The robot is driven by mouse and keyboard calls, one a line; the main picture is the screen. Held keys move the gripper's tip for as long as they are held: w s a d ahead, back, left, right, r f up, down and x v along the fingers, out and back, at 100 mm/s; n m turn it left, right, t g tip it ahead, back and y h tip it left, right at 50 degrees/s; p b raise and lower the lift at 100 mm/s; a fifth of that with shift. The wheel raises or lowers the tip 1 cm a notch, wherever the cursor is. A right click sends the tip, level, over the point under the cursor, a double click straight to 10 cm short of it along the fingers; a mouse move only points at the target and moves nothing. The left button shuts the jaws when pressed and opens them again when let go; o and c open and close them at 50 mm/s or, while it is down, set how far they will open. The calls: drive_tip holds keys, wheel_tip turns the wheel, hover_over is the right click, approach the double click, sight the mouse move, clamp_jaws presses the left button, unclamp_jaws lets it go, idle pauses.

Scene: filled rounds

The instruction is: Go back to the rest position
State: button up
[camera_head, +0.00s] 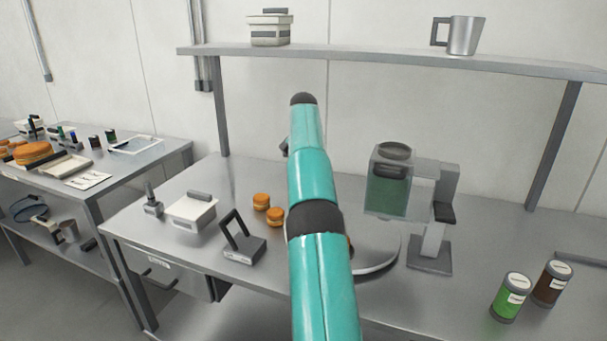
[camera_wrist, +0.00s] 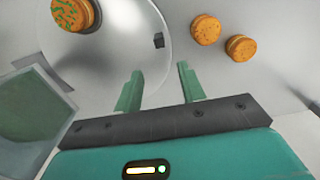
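My gripper (camera_wrist: 159,92) shows in the wrist view with its two teal fingers apart and nothing between them. It is above the table near the edge of a round plate (camera_wrist: 112,75). In the head view my arm hides the gripper and most of the plate (camera_head: 378,262). An orange round with green specks (camera_wrist: 75,13) sits on a dark disc on the plate.
Two orange rounds (camera_head: 261,201) (camera_head: 275,217) stand on the table left of my arm. A dispenser with a green container (camera_head: 388,190) stands right of it. Green (camera_head: 510,297) and brown (camera_head: 552,284) jars are at the right. A shelf (camera_head: 350,55) spans the back.

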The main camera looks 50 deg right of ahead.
drive_tip(key=shift+r, duration=0.2)
idle(0.5)
drive_tip(key=a+r+n+t, duration=0.1)
drive_tip(key=a+r+n, duration=0.2)
drive_tip(key=a+r, duration=0.7)
drive_tip(key=s+a+r+n+t, duration=0.1)
drive_tip(key=s+a+n, duration=0.15)
drive_tip(key=a, duration=0.65)
drive_tip(key=s+a+r+n+t, duration=0.1)
drive_tip(key=s+a, duration=0.2)
drive_tip(key=a, duration=0.6)
drive_tip(key=s+a+f+n+t, duration=0.1)
drive_tip(key=s+a+f+n, duration=0.2)
drive_tip(key=s+a+f, duration=0.3)
drive_tip(key=s+a+f+n+t, duration=0.1)
drive_tip(key=s+a+f+n, duration=0.3)
drive_tip(key=s+a, duration=0.9)
wheel_tip(320, 180, down, 3)
drive_tip(key=shift+s+t, duration=0.3)
drive_tip(key=shift+s, duration=0.95)
drive_tip(key=shift+c, duration=0.4)
